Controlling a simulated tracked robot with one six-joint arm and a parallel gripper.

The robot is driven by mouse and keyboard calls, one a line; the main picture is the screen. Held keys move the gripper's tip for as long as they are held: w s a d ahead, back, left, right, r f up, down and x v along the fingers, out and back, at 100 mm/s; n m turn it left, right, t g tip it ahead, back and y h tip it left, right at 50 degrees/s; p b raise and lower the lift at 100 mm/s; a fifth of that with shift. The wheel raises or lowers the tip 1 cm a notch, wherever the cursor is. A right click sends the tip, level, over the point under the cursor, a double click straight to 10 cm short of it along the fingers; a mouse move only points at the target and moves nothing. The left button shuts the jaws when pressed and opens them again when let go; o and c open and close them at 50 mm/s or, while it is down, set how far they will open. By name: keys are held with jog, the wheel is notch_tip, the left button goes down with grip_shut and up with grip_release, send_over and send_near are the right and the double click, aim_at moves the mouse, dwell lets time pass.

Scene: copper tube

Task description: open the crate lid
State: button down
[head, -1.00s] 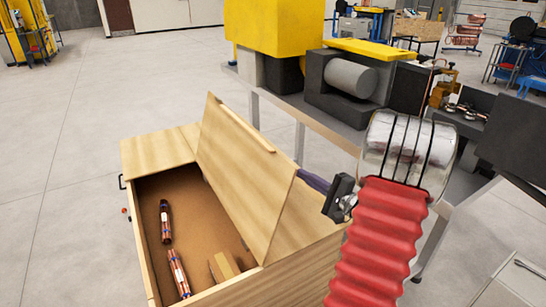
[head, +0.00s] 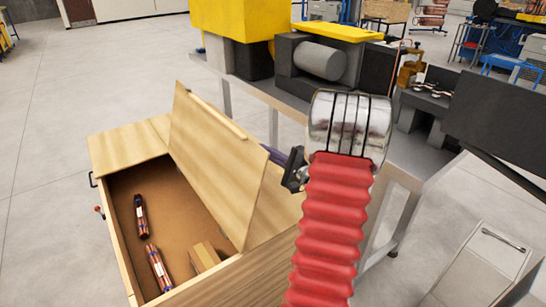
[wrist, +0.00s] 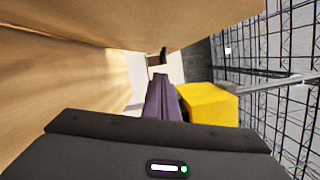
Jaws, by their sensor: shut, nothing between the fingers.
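The wooden crate (head: 120,262) stands on the floor at the left in the head view, its near compartment uncovered. Its lid (head: 215,150) is raised and stands tilted, with a wooden strip along its upper edge. Two copper-coloured bundles (head: 140,215) (head: 158,267) and a wooden block (head: 203,257) lie inside. My gripper is behind the lid on its right side, mostly hidden there. In the wrist view my gripper (wrist: 161,82) shows purple fingers shut together and empty, beside a wooden surface. I cannot tell whether they touch the lid.
A metal-legged bench (head: 398,180) with a yellow-topped machine (head: 232,20) stands close behind the crate. A grey cabinet (head: 475,265) stands at the lower right. The floor left of the crate is clear.

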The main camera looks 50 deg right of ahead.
aim_at(246, 146)
jog(key=w+a, duration=0.1)
jog(key=w+a+r, duration=0.1)
jog(key=w, duration=0.1)
jog(key=w+a, duration=0.1)
jog(key=w, duration=0.1)
jog(key=shift+w+a+r, duration=0.2)
jog(key=shift+r, duration=0.1)
jog(key=shift+r, duration=0.1)
dwell(0.4)
